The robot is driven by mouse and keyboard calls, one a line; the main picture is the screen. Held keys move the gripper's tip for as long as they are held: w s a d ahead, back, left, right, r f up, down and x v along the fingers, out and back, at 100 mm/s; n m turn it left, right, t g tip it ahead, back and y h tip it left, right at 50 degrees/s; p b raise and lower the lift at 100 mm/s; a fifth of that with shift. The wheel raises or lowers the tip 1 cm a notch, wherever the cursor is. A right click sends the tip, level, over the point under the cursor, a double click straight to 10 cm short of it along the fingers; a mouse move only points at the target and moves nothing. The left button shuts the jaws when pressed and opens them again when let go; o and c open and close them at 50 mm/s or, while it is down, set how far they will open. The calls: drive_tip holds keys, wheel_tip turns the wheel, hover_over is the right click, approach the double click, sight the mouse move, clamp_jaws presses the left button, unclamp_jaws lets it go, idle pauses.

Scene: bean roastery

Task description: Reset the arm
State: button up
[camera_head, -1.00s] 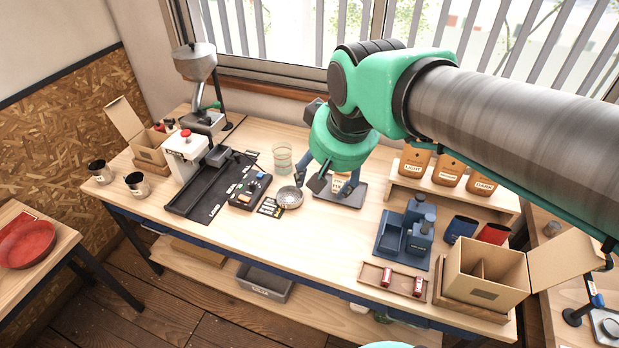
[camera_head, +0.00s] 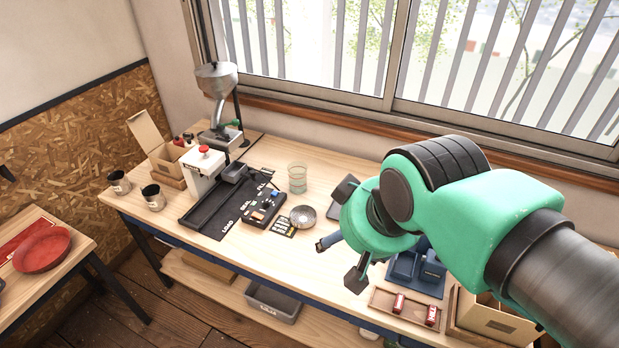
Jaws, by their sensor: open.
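My gripper (camera_head: 342,261) hangs over the front part of the workbench (camera_head: 335,295), right of centre in the head view. Its two dark fingers are spread apart, and no object shows between them. My green and grey arm comes in from the lower right and covers much of the bench's right side. A small metal dish (camera_head: 302,217) and a clear glass (camera_head: 297,178) stand on the bench to the left of the gripper. A dark flat tray (camera_head: 344,188) lies behind the gripper, partly hidden by my arm.
A roastery machine with a funnel (camera_head: 217,80) and a black tray (camera_head: 220,212) stands at the bench's left. Two dark cups (camera_head: 153,197) stand at the left end. Blue holders (camera_head: 430,272), a wooden tray with red items (camera_head: 399,303) and a cardboard box (camera_head: 490,315) sit near my arm.

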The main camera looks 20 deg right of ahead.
wheel_tip(320, 180, down, 4)
drive_tip(key=b, duration=0.4)
drive_tip(key=shift+f, duration=0.2)
